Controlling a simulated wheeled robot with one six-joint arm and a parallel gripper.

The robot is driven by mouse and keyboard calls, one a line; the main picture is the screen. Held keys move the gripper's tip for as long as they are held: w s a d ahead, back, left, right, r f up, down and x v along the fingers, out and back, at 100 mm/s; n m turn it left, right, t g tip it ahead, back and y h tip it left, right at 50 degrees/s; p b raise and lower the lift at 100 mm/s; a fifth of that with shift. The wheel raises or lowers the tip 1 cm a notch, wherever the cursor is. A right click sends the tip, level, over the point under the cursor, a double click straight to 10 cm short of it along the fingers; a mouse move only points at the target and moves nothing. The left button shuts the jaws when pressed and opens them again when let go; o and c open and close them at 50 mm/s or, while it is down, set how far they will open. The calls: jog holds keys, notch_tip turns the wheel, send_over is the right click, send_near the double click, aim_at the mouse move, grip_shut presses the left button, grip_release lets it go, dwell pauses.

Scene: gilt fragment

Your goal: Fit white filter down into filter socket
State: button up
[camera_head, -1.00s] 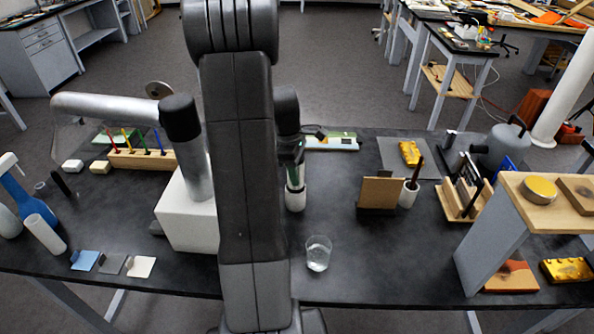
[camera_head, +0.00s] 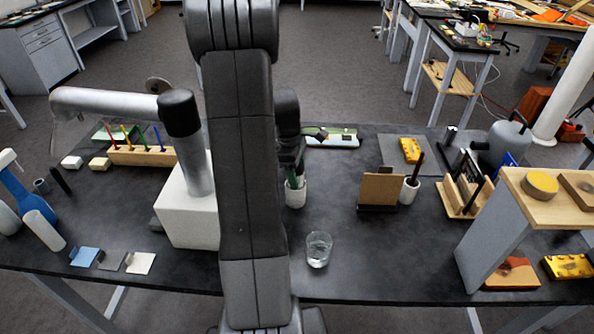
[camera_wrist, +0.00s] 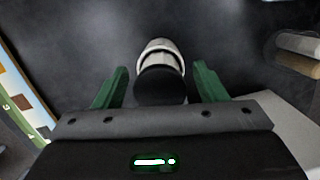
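My gripper (camera_wrist: 160,68) is open, its two green fingers apart on either side of a white cylinder (camera_wrist: 158,50) with a dark round top. A gap shows between each finger and that dark top. The cylinder looks like the white filter, with a pale ring around its far part, perhaps the socket rim. I cannot tell how deep it sits. In the head view a white cup-like holder (camera_head: 295,196) stands on the bench, right under the green fingertips (camera_head: 297,182). My arm hides part of this area.
A glass (camera_head: 318,249) stands in front of the holder. A white block with a grey pipe (camera_head: 190,215) is to the left. A wooden panel (camera_head: 380,189) and a small white cup (camera_head: 409,190) stand to the right. The bench between holder and panel is clear.

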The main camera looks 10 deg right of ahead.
jog(key=shift+r, duration=0.1)
jog(key=shift+r+p, duration=0.3)
notch_tip(320, 180, up, 12)
jog(key=a, duration=0.1)
jog(key=shift+w+a+r+b, duration=0.15)
jog(key=shift+w+a+b, duration=0.25)
jog(key=shift+w+b, duration=0.05)
jog(key=f, duration=0.4)
jog(key=d+f, duration=0.1)
jog(key=f, duration=0.8)
jog(key=shift+s+d+f, duration=0.2)
jog(key=shift+s+d, duration=0.2)
jog(key=shift+r+p, duration=0.3)
jog(key=shift+r, duration=0.05)
